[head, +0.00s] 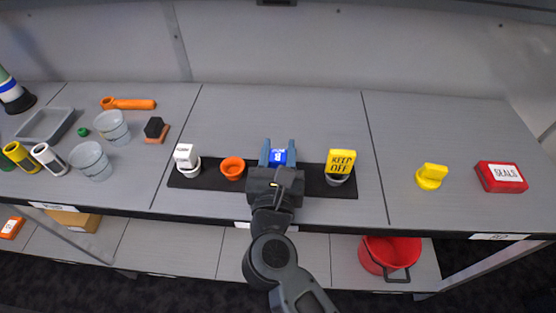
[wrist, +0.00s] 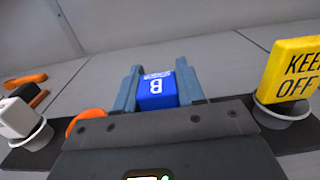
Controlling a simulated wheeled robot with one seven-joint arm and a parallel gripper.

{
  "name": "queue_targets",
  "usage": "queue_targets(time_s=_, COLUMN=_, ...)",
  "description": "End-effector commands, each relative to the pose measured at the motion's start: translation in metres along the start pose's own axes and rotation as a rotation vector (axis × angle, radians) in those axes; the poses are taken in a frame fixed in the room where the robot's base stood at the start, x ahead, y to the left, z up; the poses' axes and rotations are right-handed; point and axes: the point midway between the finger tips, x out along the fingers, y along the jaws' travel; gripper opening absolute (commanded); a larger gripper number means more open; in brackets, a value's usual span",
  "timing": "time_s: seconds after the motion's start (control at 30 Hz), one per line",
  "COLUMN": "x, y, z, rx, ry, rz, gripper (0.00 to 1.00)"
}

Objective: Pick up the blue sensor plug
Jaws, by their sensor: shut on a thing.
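The blue sensor plug (head: 278,156) is a small blue block with a white letter on its face. It sits between the two fingers of my gripper (head: 277,152), above the middle of a black strip on the shelf. In the wrist view the plug (wrist: 157,91) shows between the blue-grey fingers of my gripper (wrist: 157,85), which are shut on it. Its lower part is hidden by the gripper body, so I cannot tell whether it touches a socket or the strip.
A yellow plug (head: 432,175) and a red SEALS box (head: 501,176) are at right.

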Motion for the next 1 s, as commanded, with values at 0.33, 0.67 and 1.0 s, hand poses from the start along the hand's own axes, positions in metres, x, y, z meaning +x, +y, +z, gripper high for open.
queue_targets(time_s=0.33, x=0.0, y=0.0, z=0.0, rx=0.0, ry=0.0, rz=0.0, gripper=0.07)
queue_targets(time_s=0.67, x=0.0, y=0.0, z=0.012, rx=0.001, ry=-0.001, rz=0.0, gripper=0.07)
queue_targets(time_s=1.0, x=-0.016, y=-0.03, z=0.06, rx=0.001, ry=0.0, rz=-0.004, gripper=0.07)
